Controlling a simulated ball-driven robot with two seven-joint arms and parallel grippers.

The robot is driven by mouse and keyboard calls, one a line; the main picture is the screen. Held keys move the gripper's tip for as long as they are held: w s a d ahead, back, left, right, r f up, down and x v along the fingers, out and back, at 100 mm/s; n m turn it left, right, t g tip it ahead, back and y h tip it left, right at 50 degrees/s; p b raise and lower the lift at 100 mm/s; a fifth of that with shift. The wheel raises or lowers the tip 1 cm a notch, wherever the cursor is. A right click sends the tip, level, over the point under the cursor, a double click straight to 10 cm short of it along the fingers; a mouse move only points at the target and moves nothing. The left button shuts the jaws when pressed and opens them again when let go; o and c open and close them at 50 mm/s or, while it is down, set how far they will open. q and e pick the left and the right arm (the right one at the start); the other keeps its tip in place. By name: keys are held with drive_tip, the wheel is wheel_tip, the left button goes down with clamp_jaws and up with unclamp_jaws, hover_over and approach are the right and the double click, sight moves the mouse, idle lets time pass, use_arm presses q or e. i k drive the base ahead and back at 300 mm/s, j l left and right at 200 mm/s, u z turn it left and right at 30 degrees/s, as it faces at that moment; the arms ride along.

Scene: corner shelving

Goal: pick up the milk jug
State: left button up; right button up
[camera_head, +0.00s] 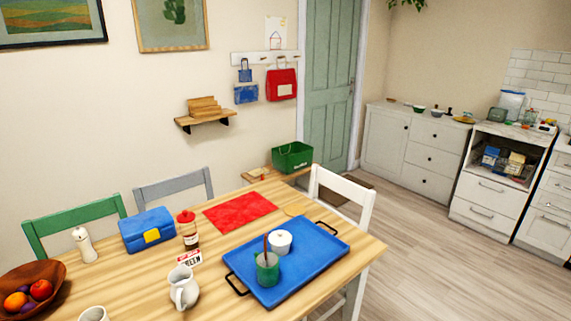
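A small white milk jug (184,288) stands upright on the wooden table (135,282), in the lower middle of the head view. Its handle side and spout are hard to tell apart at this size. It stands just left of the blue tray (318,268) and apart from it. Nothing is touching the jug. Neither of my grippers shows in the view.
A green cup (267,271) and a white container (279,242) stand on the tray. A sauce bottle (188,230), small sign (189,259), blue lunchbox (147,230), white mill (84,246), fruit bowl (28,286) and white mug (93,314) surround the jug. Chairs line the table.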

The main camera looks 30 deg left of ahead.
sight(184, 295)
drive_tip(key=u, duration=1.75)
